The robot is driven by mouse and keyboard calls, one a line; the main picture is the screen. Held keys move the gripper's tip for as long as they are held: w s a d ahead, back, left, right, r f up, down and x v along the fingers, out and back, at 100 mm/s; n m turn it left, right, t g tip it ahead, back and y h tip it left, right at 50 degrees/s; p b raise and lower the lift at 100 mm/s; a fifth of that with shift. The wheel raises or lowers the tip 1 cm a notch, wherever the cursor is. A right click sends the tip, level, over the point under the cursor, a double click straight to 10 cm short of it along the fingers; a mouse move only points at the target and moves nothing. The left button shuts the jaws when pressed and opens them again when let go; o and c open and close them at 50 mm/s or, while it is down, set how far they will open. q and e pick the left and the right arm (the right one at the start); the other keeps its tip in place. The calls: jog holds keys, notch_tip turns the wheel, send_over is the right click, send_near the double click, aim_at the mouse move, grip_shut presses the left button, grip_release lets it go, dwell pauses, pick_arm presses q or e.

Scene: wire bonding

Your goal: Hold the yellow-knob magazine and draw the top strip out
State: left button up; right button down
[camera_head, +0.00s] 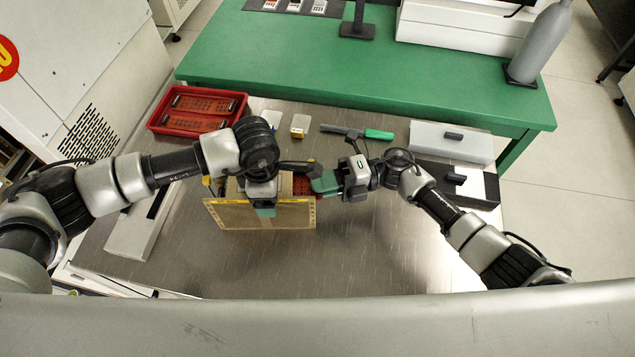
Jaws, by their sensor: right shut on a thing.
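A tan, box-like magazine (240,216) with yellow edge marks stands on the metal table in the head view. My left gripper (264,207) is over its front and top, with one green-tipped finger down its near face. The gripper and arm hide much of the magazine, and I cannot tell whether the jaws are closed on it. A red-brown perforated strip (303,186) shows at the magazine's right side. My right gripper (320,184), coming from the right with green fingers, is shut on the strip there. I cannot make out a yellow knob clearly.
A red tray (160,126) with perforated strips is at the back left. A green-handled tool (378,134), a small yellow-and-white box (299,126) and white-and-black boxes (452,143) lie behind and right. The table's (380,250) front right is clear. A green bench (300,60) stands behind.

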jog(key=shift+d+f, duration=0.1)
jog(key=shift+d, duration=1.2)
jog(key=c, duration=1.1)
grip_release()
jog(key=v, duration=1.2)
